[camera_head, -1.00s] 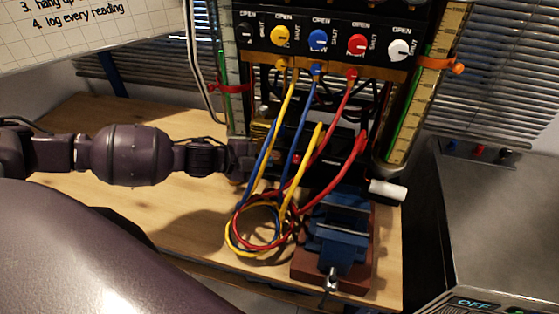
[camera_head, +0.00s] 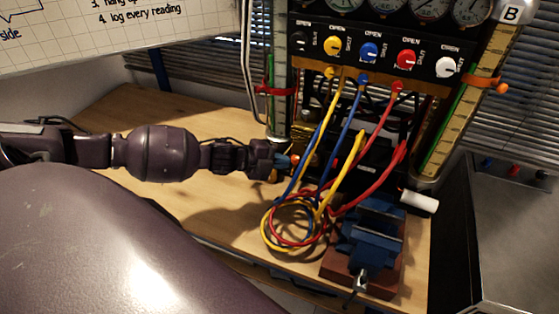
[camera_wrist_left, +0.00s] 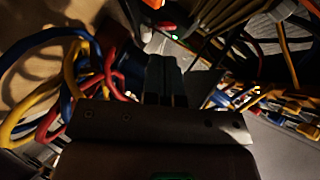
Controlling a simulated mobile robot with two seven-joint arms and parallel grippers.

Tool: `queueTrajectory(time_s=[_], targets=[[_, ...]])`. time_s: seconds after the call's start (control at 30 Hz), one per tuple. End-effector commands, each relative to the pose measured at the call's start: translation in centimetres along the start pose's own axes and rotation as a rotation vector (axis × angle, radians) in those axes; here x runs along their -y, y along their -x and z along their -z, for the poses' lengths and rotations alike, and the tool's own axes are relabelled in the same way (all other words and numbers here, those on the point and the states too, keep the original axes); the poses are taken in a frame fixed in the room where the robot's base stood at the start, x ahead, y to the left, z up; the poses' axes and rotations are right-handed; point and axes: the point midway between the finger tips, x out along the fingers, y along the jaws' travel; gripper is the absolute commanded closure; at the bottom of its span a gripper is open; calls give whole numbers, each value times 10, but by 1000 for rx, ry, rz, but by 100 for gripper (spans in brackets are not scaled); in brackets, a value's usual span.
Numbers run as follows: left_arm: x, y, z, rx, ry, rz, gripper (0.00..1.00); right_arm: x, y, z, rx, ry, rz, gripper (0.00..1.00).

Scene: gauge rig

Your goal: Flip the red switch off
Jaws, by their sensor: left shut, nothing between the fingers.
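My left gripper (camera_head: 285,164) is at the lower left of the gauge rig, beside the hanging cables. In the left wrist view its two dark fingers (camera_wrist_left: 165,80) are together with nothing between them. A small green light (camera_wrist_left: 174,37) and tiny red marks show just beyond the fingertips. I cannot tell for sure which of these is the red switch. A red valve knob (camera_head: 407,58), marked OPEN and SHUT, is on the rig's upper panel, well above the gripper. My right gripper is not in view.
Yellow, blue and red cables (camera_head: 292,226) hang in a loop just right of the gripper. A blue vise (camera_head: 370,240) stands at the bench's front right. A grey metal box (camera_head: 515,225) is at far right. The wooden bench (camera_head: 205,212) is clear at left.

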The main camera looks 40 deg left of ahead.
Motion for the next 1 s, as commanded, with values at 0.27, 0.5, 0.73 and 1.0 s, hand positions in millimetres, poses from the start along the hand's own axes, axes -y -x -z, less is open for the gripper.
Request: queueTrajectory(time_s=[0.27,0.5,0.73,1.0], targets=[[-3,0,0,0,2,-2,100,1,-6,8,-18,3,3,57],[-19,-10,-2,-4,55,27,100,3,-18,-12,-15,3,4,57],[-5,-17,0,16,237,86,100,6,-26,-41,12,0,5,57],[7,-19,6,30,329,80,100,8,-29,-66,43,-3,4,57]])
